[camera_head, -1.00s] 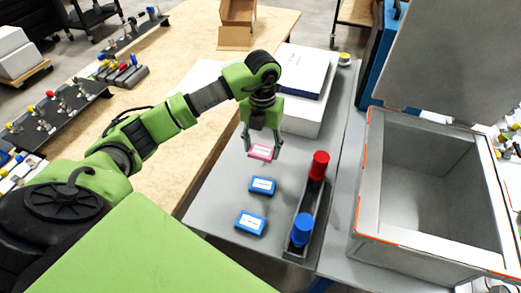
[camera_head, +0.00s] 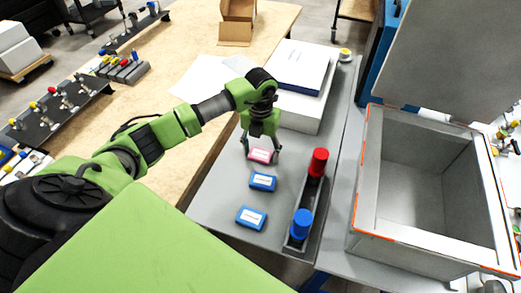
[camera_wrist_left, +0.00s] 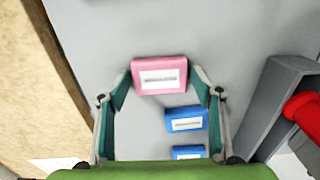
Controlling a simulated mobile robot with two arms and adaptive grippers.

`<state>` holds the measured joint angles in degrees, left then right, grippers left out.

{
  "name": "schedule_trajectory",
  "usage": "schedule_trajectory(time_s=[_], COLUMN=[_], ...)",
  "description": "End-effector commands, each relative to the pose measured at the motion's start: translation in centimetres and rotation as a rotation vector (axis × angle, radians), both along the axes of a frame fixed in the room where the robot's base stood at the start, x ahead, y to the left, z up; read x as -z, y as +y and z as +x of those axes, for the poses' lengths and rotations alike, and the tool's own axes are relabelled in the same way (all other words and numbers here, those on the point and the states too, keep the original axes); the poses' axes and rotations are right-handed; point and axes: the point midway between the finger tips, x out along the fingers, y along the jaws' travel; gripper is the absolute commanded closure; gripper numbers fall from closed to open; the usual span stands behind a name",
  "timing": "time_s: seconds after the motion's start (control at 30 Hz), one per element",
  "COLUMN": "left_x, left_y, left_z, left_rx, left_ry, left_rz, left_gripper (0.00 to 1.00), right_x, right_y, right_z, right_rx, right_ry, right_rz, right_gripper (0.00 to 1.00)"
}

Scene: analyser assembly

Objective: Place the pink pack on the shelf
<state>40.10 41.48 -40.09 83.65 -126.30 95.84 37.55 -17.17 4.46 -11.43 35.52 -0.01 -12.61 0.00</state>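The pink pack (camera_head: 260,155) with a white label lies on the grey surface (camera_head: 215,190) behind two blue packs. It also shows in the left wrist view (camera_wrist_left: 160,76), at the fingertips. My left gripper (camera_head: 260,152) points down over it, one finger on each side. In the left wrist view its fingers are spread wider than the pack. My right gripper is not in view. I cannot tell which surface is the shelf.
Two blue packs (camera_head: 263,181) (camera_head: 251,217) lie in front of the pink one. A narrow rack holds a red-capped (camera_head: 319,161) and a blue-capped bottle (camera_head: 301,224) on the right. White boxes (camera_head: 300,68) stand behind. An open grey container (camera_head: 425,190) is farther right.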

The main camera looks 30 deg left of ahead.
Motion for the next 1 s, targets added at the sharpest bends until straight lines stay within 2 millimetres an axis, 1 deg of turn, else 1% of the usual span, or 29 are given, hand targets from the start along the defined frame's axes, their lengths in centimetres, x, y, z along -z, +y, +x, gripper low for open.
schedule_trajectory(time_s=[0.33,0.43,0.47,0.57,0.8,0.9,1.0], left_x=[-0.1,-0.7,-0.8,-2.4,-7.6,-9.5,-11.0], left_y=[0.0,0.0,0.0,0.0,0.0,0.0,0.0], left_z=[0.0,0.0,0.1,0.1,0.1,0.1,0.1], left_rx=[0.0,0.0,0.0,0.0,0.001,-0.001,0.0], left_ry=[0.0,0.0,-0.002,-0.004,-0.006,-0.005,-0.004], left_rz=[0.0,0.0,0.0,0.0,0.001,0.0,0.0], left_gripper=[0.32,0.32,0.32,0.32,0.32,0.32,0.32], right_x=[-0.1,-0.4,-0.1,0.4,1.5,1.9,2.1], right_y=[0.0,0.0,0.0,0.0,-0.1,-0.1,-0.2], right_z=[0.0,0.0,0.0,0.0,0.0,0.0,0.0], right_rx=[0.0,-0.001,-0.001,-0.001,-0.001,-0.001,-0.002], right_ry=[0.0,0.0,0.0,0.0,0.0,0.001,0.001], right_rz=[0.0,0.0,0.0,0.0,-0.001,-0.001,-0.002], right_gripper=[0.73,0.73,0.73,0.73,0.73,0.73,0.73])
